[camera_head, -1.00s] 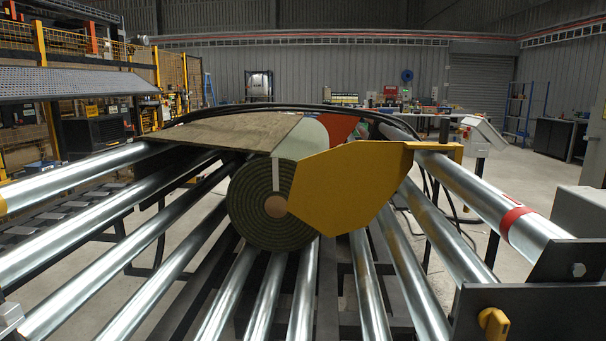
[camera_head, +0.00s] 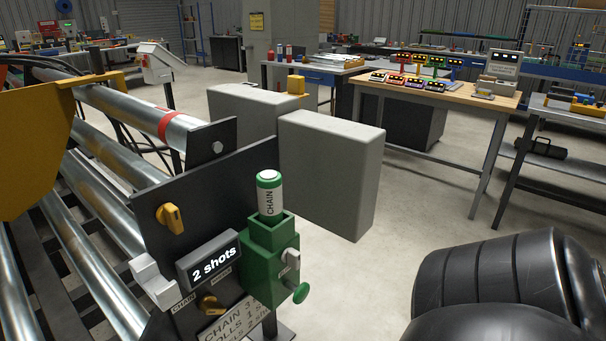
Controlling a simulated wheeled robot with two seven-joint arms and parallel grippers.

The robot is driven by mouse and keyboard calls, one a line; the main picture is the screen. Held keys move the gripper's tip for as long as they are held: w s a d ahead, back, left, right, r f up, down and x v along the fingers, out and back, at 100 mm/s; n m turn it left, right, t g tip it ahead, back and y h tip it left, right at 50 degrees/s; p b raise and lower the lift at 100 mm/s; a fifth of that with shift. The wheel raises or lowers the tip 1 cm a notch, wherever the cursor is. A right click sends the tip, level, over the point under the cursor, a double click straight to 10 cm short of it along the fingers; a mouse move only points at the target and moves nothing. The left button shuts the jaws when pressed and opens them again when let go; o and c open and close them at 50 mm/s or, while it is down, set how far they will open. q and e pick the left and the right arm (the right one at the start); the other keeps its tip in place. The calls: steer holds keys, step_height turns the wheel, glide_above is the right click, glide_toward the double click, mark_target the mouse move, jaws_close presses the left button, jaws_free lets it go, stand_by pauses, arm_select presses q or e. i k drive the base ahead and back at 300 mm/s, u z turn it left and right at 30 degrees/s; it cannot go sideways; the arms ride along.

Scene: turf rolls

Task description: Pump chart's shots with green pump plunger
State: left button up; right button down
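The green pump (camera_head: 268,272) is mounted on a dark upright panel (camera_head: 150,192) in the lower middle of the head view. Its green round plunger knob (camera_head: 300,293) sticks out low on the right side. A white cartridge (camera_head: 270,200) with a green cap, labelled CHAIN, stands upright in the top of the pump. A display (camera_head: 210,262) beside it reads "2 shots". A pale chart plate (camera_head: 235,320) below reads CHAIN and ROLLS; its lower lines are cut off or hard to read. Neither gripper is in view.
A yellow knob (camera_head: 170,217), a brass-coloured knob (camera_head: 211,304) and a white block-like part (camera_head: 152,283) are on or beside the panel. Grey boxes (camera_head: 330,170) stand behind the pump. A bench (camera_head: 455,95) holds several small coloured devices. Black arm parts of mine fill the lower right.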

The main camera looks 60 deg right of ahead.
mark_target(301, 293)
steer(key=u, duration=0.85)
steer(key=k, duration=0.2)
steer(key=z, duration=1.45)
steer(key=i, duration=0.2)
steer(key=z, duration=1.05)
